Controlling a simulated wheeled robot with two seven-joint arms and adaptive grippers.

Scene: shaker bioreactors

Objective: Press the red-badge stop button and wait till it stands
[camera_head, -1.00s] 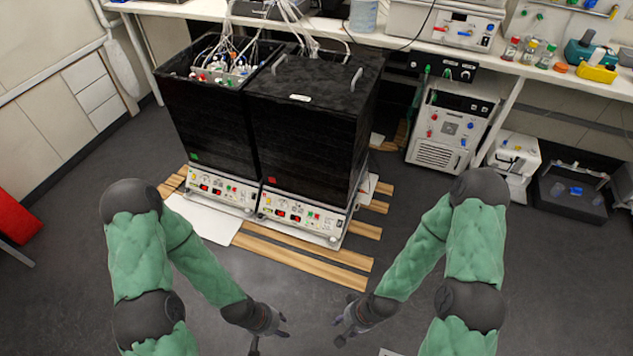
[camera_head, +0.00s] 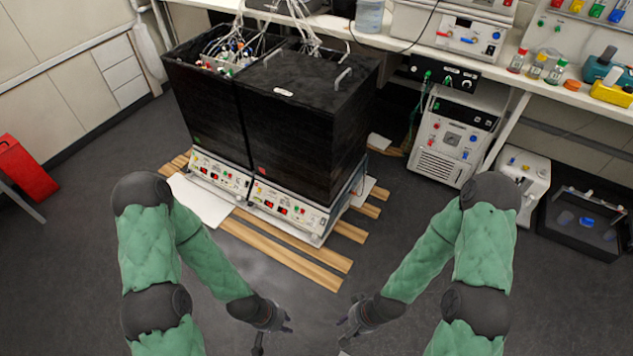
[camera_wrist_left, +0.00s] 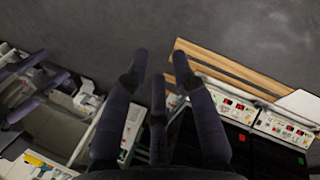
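Two black shaker boxes stand side by side on low white bases. The right box (camera_head: 305,125) carries a red badge (camera_head: 262,170), and the left box (camera_head: 205,110) a green badge (camera_head: 197,140). The red-badge unit's control panel (camera_head: 285,207) has red displays and small buttons; which one is stop is too small to tell. This panel also shows in the left wrist view (camera_wrist_left: 233,108). My left gripper (camera_head: 277,336) is open and empty, in front of the panel and apart from it; its fingers are spread in the wrist view (camera_wrist_left: 160,62). My right gripper (camera_head: 346,331) looks open and empty.
Wooden slats (camera_head: 285,253) and a white sheet (camera_head: 200,200) lie on the floor around the bases. A bench (camera_head: 510,75) with bottles runs along the back. A white device (camera_head: 455,135) stands below it. The grey floor in front of the slats is clear.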

